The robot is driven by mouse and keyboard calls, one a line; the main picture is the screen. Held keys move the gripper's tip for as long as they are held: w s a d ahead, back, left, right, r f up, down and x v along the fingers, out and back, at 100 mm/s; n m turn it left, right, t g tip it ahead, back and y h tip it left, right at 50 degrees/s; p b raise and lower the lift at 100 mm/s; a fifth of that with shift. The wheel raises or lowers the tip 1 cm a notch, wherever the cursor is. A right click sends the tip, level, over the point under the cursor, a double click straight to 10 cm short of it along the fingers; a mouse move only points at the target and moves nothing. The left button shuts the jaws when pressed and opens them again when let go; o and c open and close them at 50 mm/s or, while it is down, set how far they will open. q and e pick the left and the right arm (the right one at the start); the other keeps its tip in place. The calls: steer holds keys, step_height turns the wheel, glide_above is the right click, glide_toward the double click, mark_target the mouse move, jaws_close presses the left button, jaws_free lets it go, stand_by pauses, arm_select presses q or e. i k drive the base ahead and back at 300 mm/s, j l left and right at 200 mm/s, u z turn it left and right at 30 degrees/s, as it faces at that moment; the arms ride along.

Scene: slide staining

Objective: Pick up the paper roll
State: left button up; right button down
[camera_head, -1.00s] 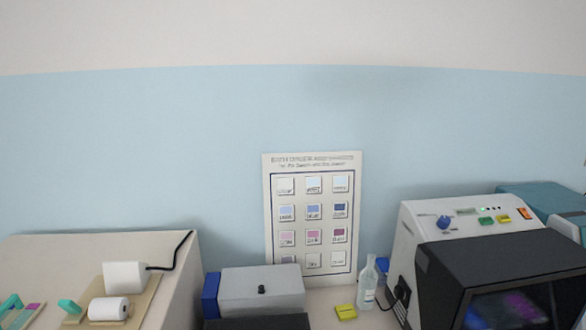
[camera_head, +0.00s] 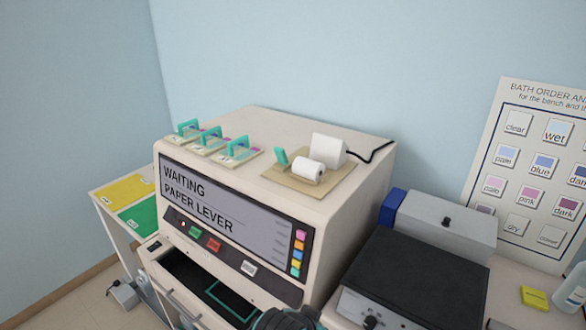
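A white paper roll (camera_head: 308,170) lies on its side on a tan plate (camera_head: 320,187) on top of the beige staining machine (camera_head: 345,205). A white box-shaped unit (camera_head: 328,149) with a black cable stands right behind it. A teal lever (camera_head: 281,157) stands upright just left of the roll. The machine's screen (camera_head: 225,205) reads "WAITING PAPER LEVER". A dark part of mine shows at the bottom edge, well below the roll. No gripper fingers can be made out.
Several teal-handled pieces (camera_head: 212,140) stand on the machine's top left. A grey box (camera_head: 440,222) and a black-topped device (camera_head: 415,280) stand to the right. Yellow and green panels (camera_head: 125,190) lie at left. A bottle (camera_head: 570,293) and a yellow block (camera_head: 534,297) are at lower right.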

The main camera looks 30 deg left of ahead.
mark_target(311, 170)
steer(key=i+u, duration=0.1)
steer(key=u, duration=0.95)
